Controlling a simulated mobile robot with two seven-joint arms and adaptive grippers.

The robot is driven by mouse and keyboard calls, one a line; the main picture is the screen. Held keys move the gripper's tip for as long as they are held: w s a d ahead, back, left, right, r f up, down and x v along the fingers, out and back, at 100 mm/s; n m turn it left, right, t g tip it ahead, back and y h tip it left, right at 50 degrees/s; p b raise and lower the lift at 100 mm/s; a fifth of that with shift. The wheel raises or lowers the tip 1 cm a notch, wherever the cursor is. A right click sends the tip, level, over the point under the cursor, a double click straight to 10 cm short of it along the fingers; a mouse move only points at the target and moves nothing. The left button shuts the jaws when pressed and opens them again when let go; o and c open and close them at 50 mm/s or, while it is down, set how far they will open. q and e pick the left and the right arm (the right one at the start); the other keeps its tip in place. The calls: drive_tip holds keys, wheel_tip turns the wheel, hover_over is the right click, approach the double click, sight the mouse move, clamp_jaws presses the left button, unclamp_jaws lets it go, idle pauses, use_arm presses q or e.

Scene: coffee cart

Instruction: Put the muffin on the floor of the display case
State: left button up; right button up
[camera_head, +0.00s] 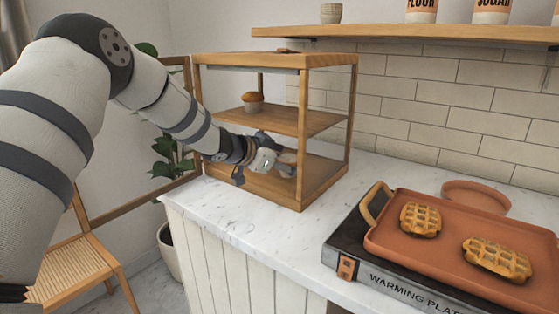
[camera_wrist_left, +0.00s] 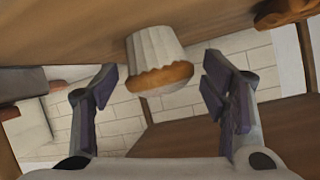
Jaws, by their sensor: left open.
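The wooden display case (camera_head: 326,180) stands on the counter with an open front, a middle shelf and a floor. My left gripper (camera_head: 281,166) reaches into its lower compartment, under the shelf. In the left wrist view, which looks upside down, a muffin (camera_wrist_left: 156,55) in a pale wrapper has its base against the wooden surface at the top. It appears between and beyond the two open fingers (camera_wrist_left: 160,88), with a gap on each side.
A warming plate (camera_head: 346,268) with a tray (camera_head: 440,248) of two waffles stands right of the case. A round terracotta dish (camera_head: 476,194) lies behind it. A wall shelf (camera_head: 420,33) runs above. A tan item (camera_wrist_left: 283,11) shows at the wrist view's edge.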

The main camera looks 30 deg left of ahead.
use_arm(q)
drive_tip(key=v, duration=1.2)
